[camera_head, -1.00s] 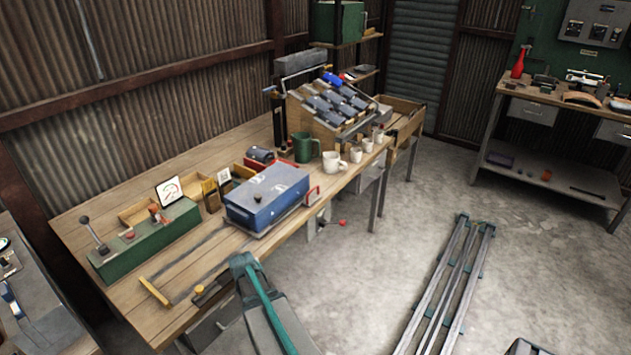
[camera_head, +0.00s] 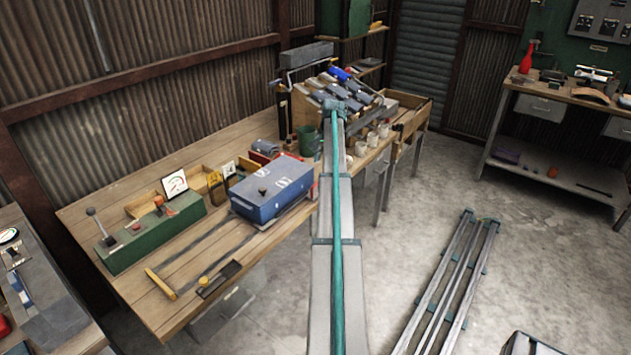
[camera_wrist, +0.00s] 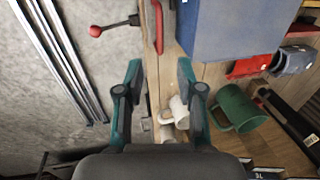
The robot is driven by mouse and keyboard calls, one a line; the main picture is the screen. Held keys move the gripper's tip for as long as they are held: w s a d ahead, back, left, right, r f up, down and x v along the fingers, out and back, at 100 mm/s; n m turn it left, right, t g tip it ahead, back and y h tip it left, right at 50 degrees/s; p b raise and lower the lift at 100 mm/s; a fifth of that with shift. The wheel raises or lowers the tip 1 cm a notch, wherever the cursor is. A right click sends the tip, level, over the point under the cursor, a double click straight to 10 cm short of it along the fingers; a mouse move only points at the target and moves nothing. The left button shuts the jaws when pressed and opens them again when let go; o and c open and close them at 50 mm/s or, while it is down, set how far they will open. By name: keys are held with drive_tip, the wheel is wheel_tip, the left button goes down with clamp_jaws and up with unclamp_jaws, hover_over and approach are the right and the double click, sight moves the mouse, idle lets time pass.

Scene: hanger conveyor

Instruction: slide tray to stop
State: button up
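A blue box (camera_head: 272,190) with a lighter lid sits on a thin grey tray (camera_head: 292,219) on the wooden bench. Two dark tracks run along the bench top from the tray toward a yellow bar (camera_head: 160,284) near the front end. In the wrist view the blue box (camera_wrist: 235,28) is at the top, with a red handle (camera_wrist: 158,28) beside it. My gripper (camera_wrist: 158,76) is open and empty, its fingers apart, just below that handle in the picture. In the head view my arm hides the handle, and my gripper is not visible.
A green control box (camera_head: 150,235) with levers stands along the bench. White mugs (camera_wrist: 177,110) and a green mug (camera_wrist: 238,108) are close to my gripper. A lever with a red knob (camera_wrist: 95,30) sticks out beside the bench. Metal rails (camera_head: 445,285) lie on the floor.

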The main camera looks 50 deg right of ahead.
drive_tip(key=f+p, duration=0.1)
drive_tip(key=f, duration=0.2)
drive_tip(key=w+f+p, duration=0.1)
drive_tip(key=f, duration=0.3)
drive_tip(key=w+f+p, duration=0.1)
drive_tip(key=f, duration=0.2)
drive_tip(key=shift+f, duration=0.2)
clamp_jaws()
